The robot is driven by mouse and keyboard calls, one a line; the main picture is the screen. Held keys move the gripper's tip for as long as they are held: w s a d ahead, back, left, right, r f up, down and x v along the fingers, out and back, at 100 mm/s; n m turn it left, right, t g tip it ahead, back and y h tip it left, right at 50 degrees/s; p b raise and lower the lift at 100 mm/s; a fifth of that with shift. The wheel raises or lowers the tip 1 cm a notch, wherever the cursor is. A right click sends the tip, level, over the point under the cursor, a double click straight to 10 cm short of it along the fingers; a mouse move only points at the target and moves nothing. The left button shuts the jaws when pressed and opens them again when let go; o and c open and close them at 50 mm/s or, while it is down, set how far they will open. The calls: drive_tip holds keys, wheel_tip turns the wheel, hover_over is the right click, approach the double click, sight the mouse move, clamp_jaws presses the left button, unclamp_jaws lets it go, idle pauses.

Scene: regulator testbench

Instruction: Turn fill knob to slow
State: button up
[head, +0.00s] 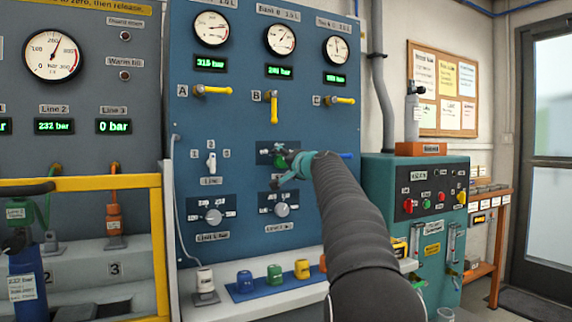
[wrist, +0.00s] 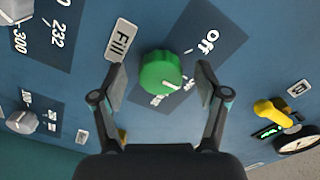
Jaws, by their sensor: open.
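The green fill knob (wrist: 160,73) sits on a dark blue plate on the panel, with a "Fill" label (wrist: 122,38) beside it in the wrist view. "Off" is readable at the plate's upper right; the other position words are partly hidden by the knob and a finger. A pale pointer mark shows at the knob's lower right edge. My gripper (wrist: 161,88) is open, its fingers on either side of the knob with gaps, seemingly not touching it. In the head view my gripper (head: 296,165) largely covers the knob (head: 280,162).
Grey knobs (head: 213,216) and (head: 282,210) sit below, and a small white switch (head: 211,162) is to the left. Yellow valve levers (head: 215,91) are above. A ledge with coloured caps (head: 274,272) juts out below. A teal cabinet (head: 430,225) stands at right.

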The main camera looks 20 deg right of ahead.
drive_tip(key=s, duration=1.2)
drive_tip(key=shift+d, duration=0.2)
